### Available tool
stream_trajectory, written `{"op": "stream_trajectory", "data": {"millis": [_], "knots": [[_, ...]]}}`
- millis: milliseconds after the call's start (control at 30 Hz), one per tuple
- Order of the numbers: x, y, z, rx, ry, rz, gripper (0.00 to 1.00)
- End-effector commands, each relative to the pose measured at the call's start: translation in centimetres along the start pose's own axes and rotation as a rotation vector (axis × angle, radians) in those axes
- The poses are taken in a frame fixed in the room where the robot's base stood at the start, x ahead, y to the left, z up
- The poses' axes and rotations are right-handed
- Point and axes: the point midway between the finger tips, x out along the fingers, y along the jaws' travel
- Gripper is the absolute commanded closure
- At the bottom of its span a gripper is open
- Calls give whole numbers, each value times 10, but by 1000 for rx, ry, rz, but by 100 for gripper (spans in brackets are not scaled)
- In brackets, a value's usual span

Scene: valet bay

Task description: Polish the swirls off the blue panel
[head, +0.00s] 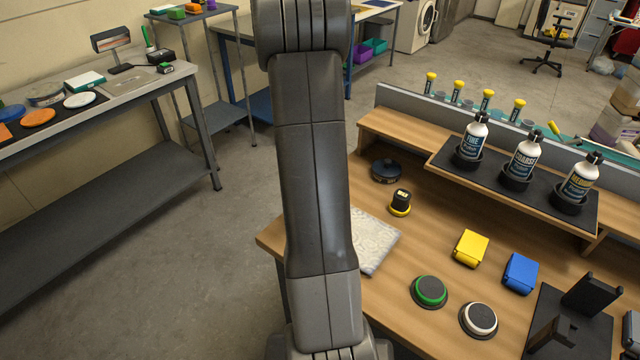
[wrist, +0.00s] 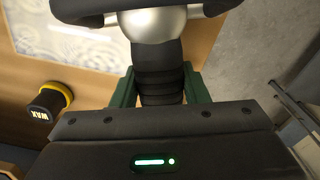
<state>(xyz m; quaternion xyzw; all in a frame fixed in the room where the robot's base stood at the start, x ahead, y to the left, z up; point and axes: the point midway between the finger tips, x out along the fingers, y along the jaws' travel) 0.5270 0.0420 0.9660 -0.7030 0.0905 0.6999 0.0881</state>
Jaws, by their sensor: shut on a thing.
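A pale panel with whitish swirl marks (head: 374,244) lies on the wooden bench, partly hidden by my arm in the head view. It also shows at the top left of the wrist view (wrist: 65,28); its colour looks pale grey-blue rather than strong blue. My gripper (wrist: 160,88) has green fingers on both sides of a black ribbed handle and is shut on it. The handle belongs to a polisher-like tool (wrist: 155,25) with a silver round body and a dark wide part at the top edge. The tool's working face is hidden. The head view does not show my gripper.
A wax pot (head: 401,201) stands behind the panel. Green (head: 430,290) and white (head: 479,318) round pads, a yellow box (head: 470,247) and a blue box (head: 520,272) sit right. A black stand (head: 588,294) is at far right. Three labelled bottles (head: 524,158) stand on the shelf.

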Motion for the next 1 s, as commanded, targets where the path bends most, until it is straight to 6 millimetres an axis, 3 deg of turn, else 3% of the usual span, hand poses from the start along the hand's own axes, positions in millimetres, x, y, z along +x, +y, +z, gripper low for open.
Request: {"op": "stream_trajectory", "data": {"millis": [1000], "knots": [[11, 0, 0, 0, 2, -1, 100]]}}
